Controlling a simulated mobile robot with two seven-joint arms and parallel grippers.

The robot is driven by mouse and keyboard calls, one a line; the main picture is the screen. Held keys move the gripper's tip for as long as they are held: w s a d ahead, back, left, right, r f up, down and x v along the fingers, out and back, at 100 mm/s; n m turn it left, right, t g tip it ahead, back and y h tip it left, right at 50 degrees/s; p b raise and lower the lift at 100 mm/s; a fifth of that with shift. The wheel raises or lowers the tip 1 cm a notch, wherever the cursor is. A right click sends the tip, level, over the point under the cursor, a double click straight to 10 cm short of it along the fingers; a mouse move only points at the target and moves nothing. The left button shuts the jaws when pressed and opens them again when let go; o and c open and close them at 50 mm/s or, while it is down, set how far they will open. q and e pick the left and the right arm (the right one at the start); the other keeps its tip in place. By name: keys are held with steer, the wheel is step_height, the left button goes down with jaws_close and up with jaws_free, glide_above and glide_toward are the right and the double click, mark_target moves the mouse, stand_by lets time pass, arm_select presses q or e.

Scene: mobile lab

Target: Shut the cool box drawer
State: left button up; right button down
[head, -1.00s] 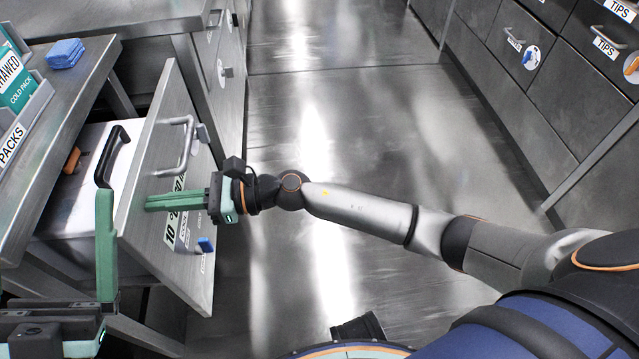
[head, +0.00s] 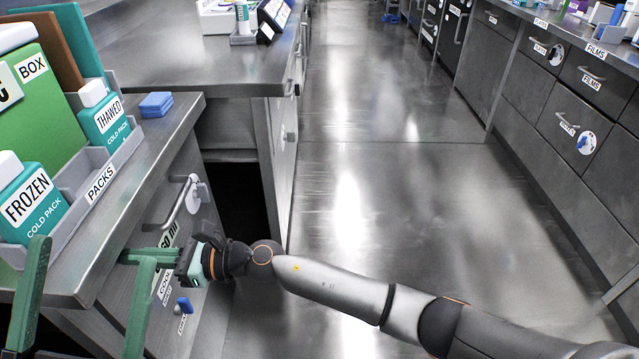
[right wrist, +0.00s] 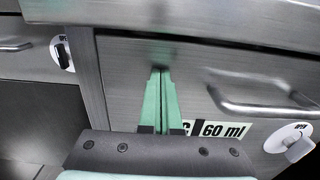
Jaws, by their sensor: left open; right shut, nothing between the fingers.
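The cool box drawer's grey metal front (head: 203,245) stands below the left counter's edge, with a bar handle (head: 171,205) and labels. Its inside is not visible; it looks flush or nearly so with the cabinet. My left gripper (head: 92,250) is open and empty at the lower left.
The left counter carries a grey rack (head: 118,160) with cold packs, a green box (head: 45,85) and blue pads (head: 156,104). A dark gap (head: 237,195) lies beyond the drawer.

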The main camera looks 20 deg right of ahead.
steer(key=shift+w+a+r, duration=0.1)
steer(key=shift+w+a, duration=0.1)
steer(key=shift+a, duration=0.45)
steer(key=shift+r, duration=0.15)
